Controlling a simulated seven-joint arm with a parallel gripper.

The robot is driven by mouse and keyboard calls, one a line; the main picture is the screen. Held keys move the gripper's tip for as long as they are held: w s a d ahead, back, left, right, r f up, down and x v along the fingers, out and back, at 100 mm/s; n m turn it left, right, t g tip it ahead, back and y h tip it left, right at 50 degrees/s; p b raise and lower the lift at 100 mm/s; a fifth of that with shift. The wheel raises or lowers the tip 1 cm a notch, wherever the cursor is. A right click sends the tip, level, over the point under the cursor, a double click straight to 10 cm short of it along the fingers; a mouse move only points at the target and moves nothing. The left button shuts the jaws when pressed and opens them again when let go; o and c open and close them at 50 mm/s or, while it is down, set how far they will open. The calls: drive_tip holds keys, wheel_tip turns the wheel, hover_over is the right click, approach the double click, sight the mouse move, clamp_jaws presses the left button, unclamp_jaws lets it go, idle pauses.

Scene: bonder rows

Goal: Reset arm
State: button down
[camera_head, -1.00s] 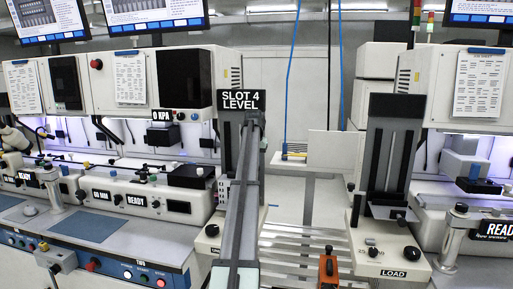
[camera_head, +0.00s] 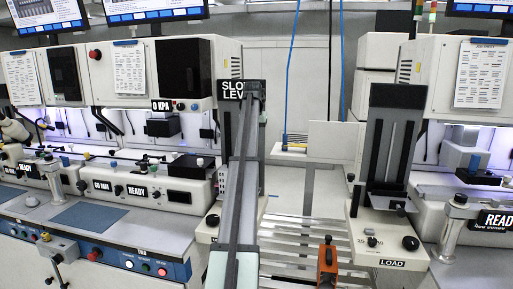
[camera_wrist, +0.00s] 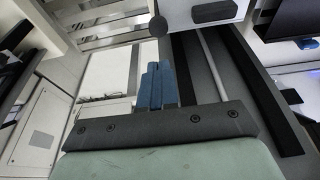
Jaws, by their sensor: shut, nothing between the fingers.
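My gripper (camera_wrist: 157,72) shows in the wrist view as blue fingers close together, shut and empty. They stand above a dark bar with bolts, with a pale green surface in front of it. Beyond the fingertips is a pale and grey machine with a dark slotted upright part. I cannot pick out my gripper with certainty in the head view.
A long grey bar (camera_head: 238,180) runs up the middle, partly covering the slot level sign (camera_head: 230,91). The load station (camera_head: 378,238) stands right of centre, an orange part (camera_head: 327,262) in front. A blue control panel (camera_head: 110,255) is at lower left.

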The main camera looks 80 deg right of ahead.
drive_tip(key=shift+v, duration=2.4)
